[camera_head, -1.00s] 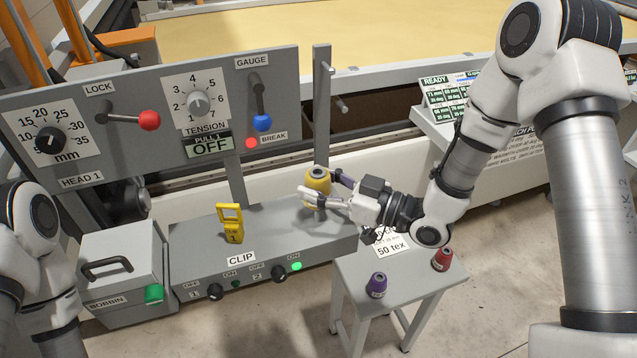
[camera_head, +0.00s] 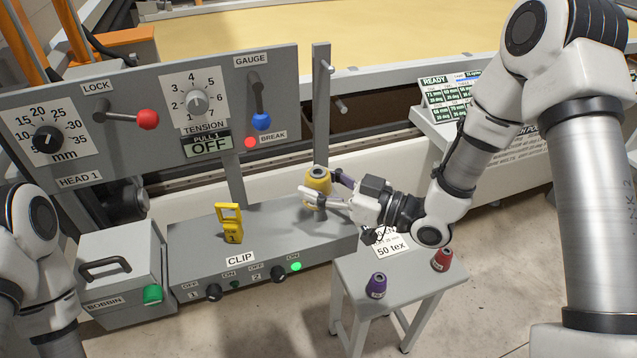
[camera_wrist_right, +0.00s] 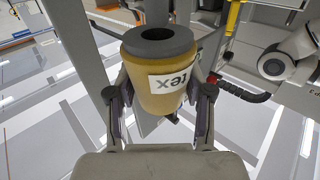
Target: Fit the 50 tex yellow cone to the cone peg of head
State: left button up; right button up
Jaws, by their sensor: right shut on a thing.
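The yellow cone (camera_head: 318,180) is held upright above the right end of the grey clip box, in front of the grey post. My right gripper (camera_head: 325,192) is shut on it, one finger on each side. In the right wrist view the yellow cone (camera_wrist_right: 160,85) shows its dark hollow top and a white label reading "tex" upside down, between the gripper fingers (camera_wrist_right: 158,100). My left gripper is not in view.
A purple cone (camera_head: 377,284) and a red cone (camera_head: 442,259) stand on the small grey stool (camera_head: 400,300). The yellow clip (camera_head: 230,223) stands on the clip box (camera_head: 270,245). The head 1 panel (camera_head: 150,130) with its knobs and levers rises behind at left.

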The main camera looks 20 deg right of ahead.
jog(key=shift+f+b, duration=2.2)
jog(key=shift+f, duration=0.35)
jog(key=o, duration=1.3)
jog(key=v, duration=1.2)
